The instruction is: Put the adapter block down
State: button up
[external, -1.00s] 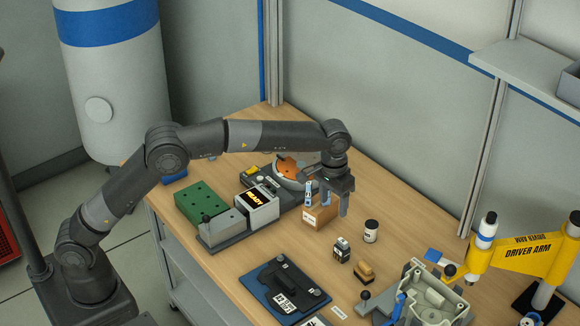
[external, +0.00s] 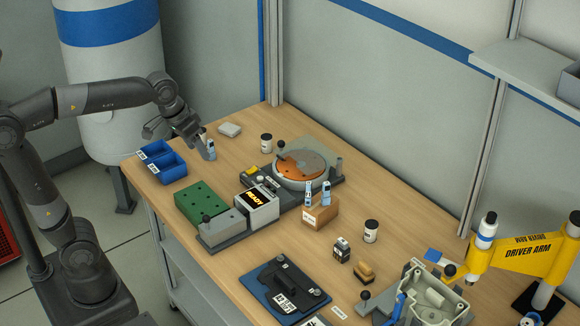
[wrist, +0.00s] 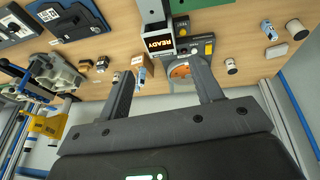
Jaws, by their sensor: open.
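No label readable here names the adapter block, so I cannot tell which piece it is. A tan labelled block (external: 320,214) stands mid-table with two small blue-and-white pieces (external: 326,193) upright on it. A pale grey block (external: 230,130) lies flat at the far left of the table. A third blue-and-white piece (external: 211,150) stands close by my gripper (external: 207,145). My gripper is above the table's left end, tilted, its fingers apart. In the wrist view the gap between the fingers (wrist: 163,72) is empty, and the pale block (wrist: 276,50) lies off to the right.
Blue bins (external: 163,162) sit at the left edge. The fixture with the orange disc (external: 300,167), the READY display (external: 257,203) and green block (external: 201,201) fill the middle. Jars (external: 371,231), a dark plate (external: 284,287) and the yellow driver arm (external: 528,254) stand to the right.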

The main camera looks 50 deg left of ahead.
jog(key=s+a+f+t, duration=0.1)
jog(key=s+a+f, duration=0.1)
jog(key=s, duration=0.5)
jog(key=s+a+f+y, duration=0.1)
jog(key=s+a+f, duration=0.2)
jog(key=s, duration=0.4)
jog(key=shift+a+f+t, duration=0.15)
jog(key=shift+f+t, duration=0.25)
jog(key=shift+f, duration=0.4)
jog(key=shift+s, duration=0.1)
jog(key=shift+o, duration=0.9)
jog(key=shift+a, duration=0.1)
jog(key=o, duration=0.7)
jog(key=w+a+f+n+t+y, duration=0.1)
jog(key=w+a+t+y, duration=0.3)
jog(key=w+a, duration=1.1)
jog(key=shift+w+f, duration=0.25)
jog(key=shift+f, duration=0.6)
jog(key=w+a+f+m+t+h, duration=0.1)
jog(key=w+a+f+t+h, duration=0.2)
jog(key=w+f, duration=0.8)
jog(key=w+h, duration=0.1)
jog(key=w, duration=0.1)
jog(key=shift+w+m+t+h, duration=0.3)
jog(key=shift+m+t, duration=0.1)
